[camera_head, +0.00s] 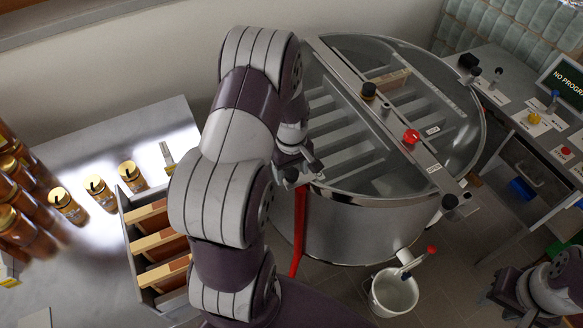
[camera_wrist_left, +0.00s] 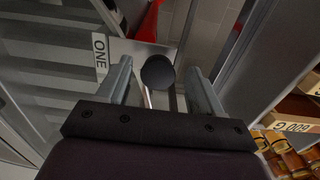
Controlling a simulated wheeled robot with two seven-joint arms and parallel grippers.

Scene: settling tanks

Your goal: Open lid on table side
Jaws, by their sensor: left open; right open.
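A round metal tank (camera_head: 345,228) stands in the middle of the head view, with a clear lid (camera_head: 345,125) on its table side, lying flat. Slatted frames show through the lid. My left gripper (camera_head: 303,170) is at the tank's near-left rim, by the lid's edge. In the left wrist view its two fingers are open, one on each side of a round black knob (camera_wrist_left: 157,72), which sits beside a label reading ONE (camera_wrist_left: 100,56). Whether the fingers touch the knob cannot be told. My right gripper (camera_head: 513,292) is at the lower right, away from the tank.
A metal table (camera_head: 85,170) at left holds jars (camera_head: 67,205) and a drawer of wooden frames (camera_head: 155,240). A crossbar (camera_head: 385,115) with knobs spans the tank. A white bucket (camera_head: 393,292) stands under the tap. A bench with controls (camera_head: 510,95) is at right.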

